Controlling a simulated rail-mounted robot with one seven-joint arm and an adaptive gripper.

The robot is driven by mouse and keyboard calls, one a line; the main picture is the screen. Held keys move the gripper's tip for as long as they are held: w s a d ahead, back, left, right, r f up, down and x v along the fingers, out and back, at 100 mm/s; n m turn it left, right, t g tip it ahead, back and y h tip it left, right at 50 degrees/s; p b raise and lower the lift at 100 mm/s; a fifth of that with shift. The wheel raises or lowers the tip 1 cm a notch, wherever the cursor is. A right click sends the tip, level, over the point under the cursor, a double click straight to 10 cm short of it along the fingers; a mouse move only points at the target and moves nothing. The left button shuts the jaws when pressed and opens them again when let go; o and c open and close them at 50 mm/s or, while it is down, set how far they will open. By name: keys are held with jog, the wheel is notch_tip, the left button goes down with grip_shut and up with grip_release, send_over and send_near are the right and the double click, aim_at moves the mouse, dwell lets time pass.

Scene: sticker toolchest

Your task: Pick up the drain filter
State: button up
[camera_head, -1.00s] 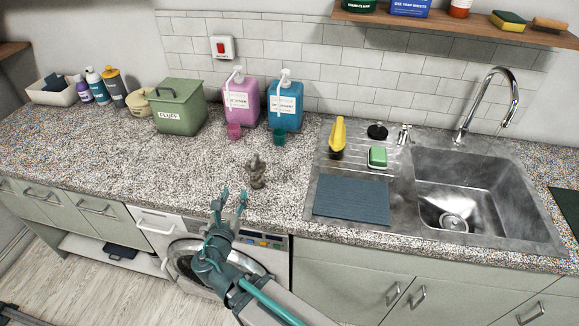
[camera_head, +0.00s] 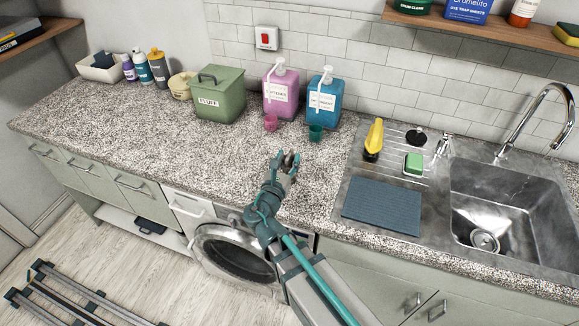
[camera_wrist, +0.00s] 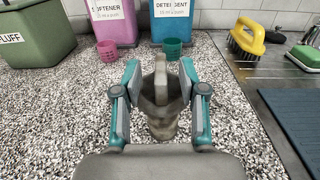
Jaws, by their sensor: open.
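A grey-brown piece with an upright grip and a rounded body, which looks like the drain filter (camera_wrist: 160,115), stands on the counter. In the wrist view it is between the two fingers of my gripper (camera_wrist: 159,75). The fingers are open, one on each side of it, and small gaps seem to show beside its grip. In the head view my gripper (camera_head: 286,160) reaches over the front part of the counter. It hides most of the drain filter (camera_head: 289,157) there.
A pink cup (camera_head: 271,123) and a green cup (camera_head: 315,132) stand behind, before the softener bottle (camera_head: 281,93) and detergent bottle (camera_head: 323,102). A green box (camera_head: 219,105) is at the left. The sink (camera_head: 505,205) and blue mat (camera_head: 382,206) are right.

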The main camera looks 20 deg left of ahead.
aim_at(292, 150)
jog(key=w+p, duration=0.1)
jog(key=w, duration=0.3)
jog(key=shift+w+r+p, duration=0.1)
jog(key=shift+r+p, duration=0.05)
jog(key=shift+p, duration=0.2)
grip_shut()
